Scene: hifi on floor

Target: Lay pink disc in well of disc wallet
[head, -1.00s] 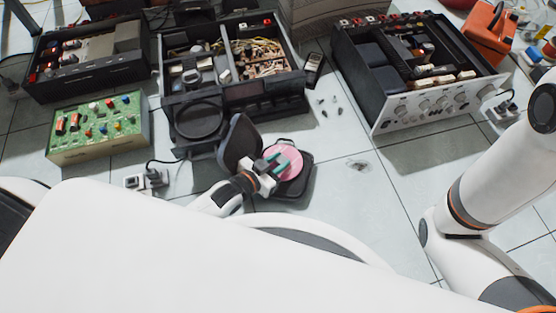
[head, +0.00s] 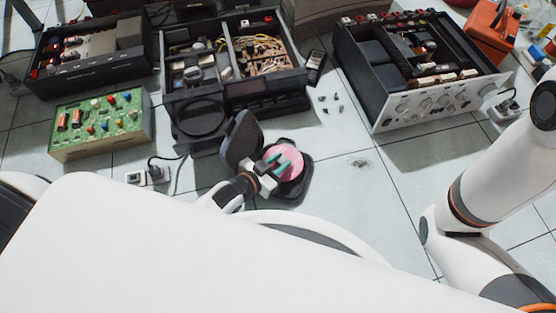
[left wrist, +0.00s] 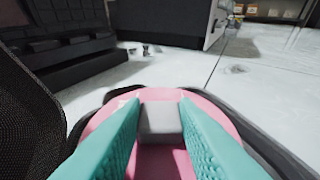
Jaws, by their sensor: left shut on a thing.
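The pink disc (head: 291,157) is in my left gripper (head: 277,164), low over the flat half of the black disc wallet (head: 297,188). The wallet lies open on the floor, its other half (head: 240,138) raised on the left. In the left wrist view, green fingers (left wrist: 160,125) are shut on a pale grey part at the middle of the pink disc (left wrist: 225,120). The disc covers the well, so I cannot tell whether it touches the bottom. My right arm shows at the right of the head view, but its gripper is out of view.
Opened hi-fi units (head: 235,95) and (head: 425,70) stand behind, with a green circuit board box (head: 100,125) at left. A power socket strip (head: 148,176) and cable lie left of the wallet. Small screws (head: 330,104) lie behind it. Floor to its right is clear.

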